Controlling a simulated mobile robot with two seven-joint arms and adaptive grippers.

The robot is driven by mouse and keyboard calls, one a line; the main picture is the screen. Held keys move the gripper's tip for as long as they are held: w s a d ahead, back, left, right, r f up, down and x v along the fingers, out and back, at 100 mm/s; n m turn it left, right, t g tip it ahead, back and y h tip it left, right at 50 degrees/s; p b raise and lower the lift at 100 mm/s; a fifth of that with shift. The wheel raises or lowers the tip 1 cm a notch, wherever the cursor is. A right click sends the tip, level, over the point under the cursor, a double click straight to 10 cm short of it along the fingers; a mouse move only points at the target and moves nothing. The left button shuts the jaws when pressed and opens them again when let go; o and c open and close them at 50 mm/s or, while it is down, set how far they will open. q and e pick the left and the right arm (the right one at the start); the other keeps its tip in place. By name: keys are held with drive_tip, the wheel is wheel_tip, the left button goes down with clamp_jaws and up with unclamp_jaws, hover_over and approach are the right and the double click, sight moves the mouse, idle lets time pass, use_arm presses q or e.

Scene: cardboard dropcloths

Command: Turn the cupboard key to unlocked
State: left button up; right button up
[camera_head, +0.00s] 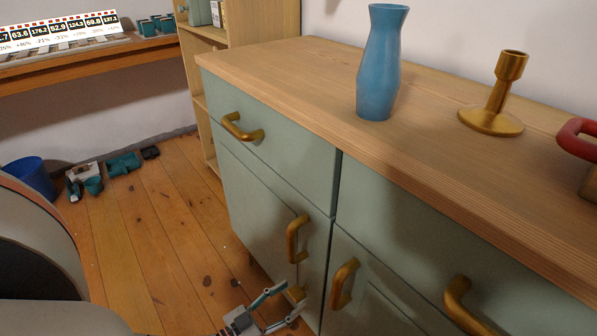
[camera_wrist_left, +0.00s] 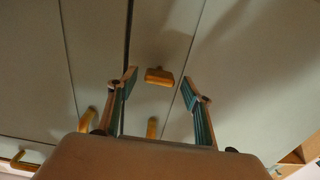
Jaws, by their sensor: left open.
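The cupboard key (camera_head: 296,293) is a small brass-coloured piece on the front of the green cupboard (camera_head: 262,212), low on the left door below its handle. In the left wrist view the key (camera_wrist_left: 158,76) shows as a wide, flat bow between the fingers. My left gripper (camera_head: 292,299) is open, with one finger on each side of the key; in the left wrist view (camera_wrist_left: 158,80) gaps show on both sides. I cannot tell how far the fingertips are from the door. The keyhole and key shaft are hidden. My right gripper is not in view.
Brass handles (camera_head: 297,240) stick out above the key and on the neighbouring door (camera_head: 343,283). A blue vase (camera_head: 380,65), a brass candlestick (camera_head: 494,100) and a red-handled object (camera_head: 577,140) stand on the cupboard top. A blue bin (camera_head: 31,178) stands on the floor at left.

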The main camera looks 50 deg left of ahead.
use_arm(q)
drive_tip(key=shift+w+d, duration=0.15)
drive_tip(key=shift+w, duration=1.15)
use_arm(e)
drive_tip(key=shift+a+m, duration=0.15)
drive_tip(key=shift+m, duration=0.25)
use_arm(q)
drive_tip(key=c, duration=1.1)
